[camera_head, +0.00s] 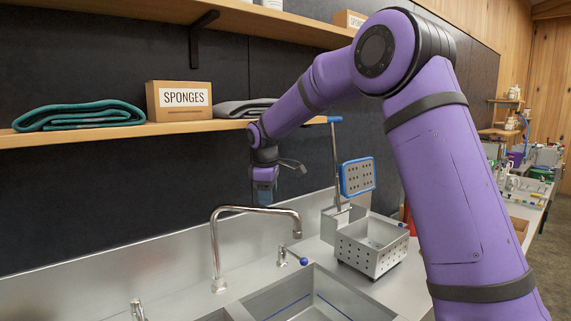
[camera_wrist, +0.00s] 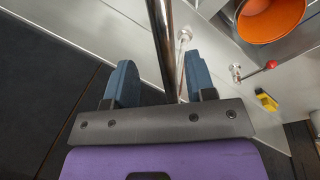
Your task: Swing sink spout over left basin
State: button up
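The chrome sink spout (camera_head: 258,209) rises from its base behind the basins and bends over to the right in the head view. Its tube (camera_wrist: 163,35) runs through the gap between my fingers in the wrist view. My gripper (camera_head: 263,197) points down just above the spout's horizontal part. Its two blue-grey fingers stand apart in the wrist view (camera_wrist: 160,82), one on each side of the tube. I cannot tell how deep the tube sits between them. The right basin (camera_head: 345,280) shows at the bottom of the head view; the left basin is mostly cut off there.
A blue-knobbed valve (camera_head: 293,258) stands right of the spout; a red-knobbed valve (camera_wrist: 255,70) shows in the wrist view. An orange bowl (camera_wrist: 270,18) is near it. A perforated metal caddy (camera_head: 370,248) stands at right. A wooden shelf (camera_head: 120,133) with towels and a sponge box hangs behind.

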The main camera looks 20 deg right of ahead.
notch_tip(320, 180, up, 6)
jog(key=s, duration=0.1)
jog(key=s+r+m+t, duration=0.1)
jog(key=s+r+m, duration=0.2)
jog(key=s, duration=1)
jog(key=shift+d+r, duration=0.4)
jog(key=shift+r, duration=0.95)
jog(key=shift+c, duration=0.4)
